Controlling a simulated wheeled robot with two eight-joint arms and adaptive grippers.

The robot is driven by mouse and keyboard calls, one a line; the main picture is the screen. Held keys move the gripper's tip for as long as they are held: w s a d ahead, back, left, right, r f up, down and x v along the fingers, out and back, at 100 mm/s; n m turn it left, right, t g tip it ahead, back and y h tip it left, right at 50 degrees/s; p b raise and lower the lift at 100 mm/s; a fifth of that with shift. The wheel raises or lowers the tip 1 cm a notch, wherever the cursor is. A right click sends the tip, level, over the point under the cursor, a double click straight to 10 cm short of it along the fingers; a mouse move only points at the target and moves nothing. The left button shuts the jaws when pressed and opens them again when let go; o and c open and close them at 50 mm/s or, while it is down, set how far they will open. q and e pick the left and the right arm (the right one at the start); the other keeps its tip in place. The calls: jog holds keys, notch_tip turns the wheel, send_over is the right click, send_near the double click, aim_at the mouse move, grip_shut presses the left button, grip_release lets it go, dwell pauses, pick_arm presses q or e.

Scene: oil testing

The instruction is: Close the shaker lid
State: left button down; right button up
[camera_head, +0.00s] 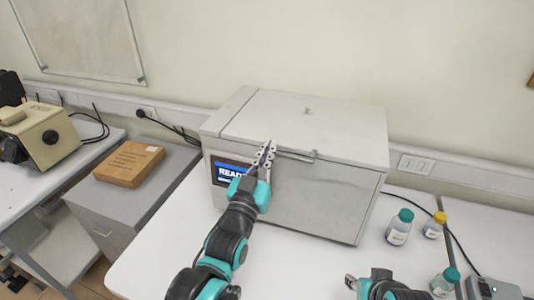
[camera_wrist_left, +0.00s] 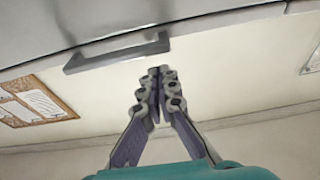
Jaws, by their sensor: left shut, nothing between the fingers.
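The shaker (camera_head: 310,197) is a large grey-white box on the white table. Its lid (camera_head: 320,118) lies flat across the top, with only a thin seam along the front edge. A grey bar handle (camera_head: 297,155) sits on the lid's front edge and also shows in the left wrist view (camera_wrist_left: 118,52). My left gripper (camera_head: 266,148) is shut and empty, just left of the handle in the head view and partly over the display. In the left wrist view the fingertips (camera_wrist_left: 162,72) appear apart from the handle. My right gripper (camera_head: 352,283) shows only partly at the bottom.
A lit display (camera_head: 228,171) is on the shaker's front left. Capped bottles, teal (camera_head: 399,229) and yellow (camera_head: 434,226), stand right of it, with another teal one (camera_head: 445,282) nearer. A cardboard box (camera_head: 129,163) lies on a grey cabinet at left. Table front-left is clear.

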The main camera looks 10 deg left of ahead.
pick_arm(q)
jog(key=s+r+p+v, duration=0.1)
jog(key=r+p+v, duration=0.1)
jog(key=v, duration=0.7)
jog(key=a+f+g+y+b, duration=0.1)
jog(key=a+f+g, duration=0.15)
jog(key=f, duration=0.45)
jog(key=a+f+g+y+b, duration=0.1)
jog(key=a+f+g+b, duration=0.1)
jog(key=f+g, duration=0.35)
jog(key=s+a+f+n+g+y+b, duration=0.1)
jog(key=s+a+f+g, duration=0.3)
jog(key=s+f, duration=0.5)
notch_tip(320, 180, down, 3)
jog(key=shift+s+r+n+g+y+b, duration=0.1)
jog(key=shift+s+n+g+y+b, duration=0.1)
jog(key=shift+n+g+y+b, duration=0.35)
pick_arm(e)
jog(key=shift+s+f, duration=0.4)
jog(key=shift+f, duration=0.4)
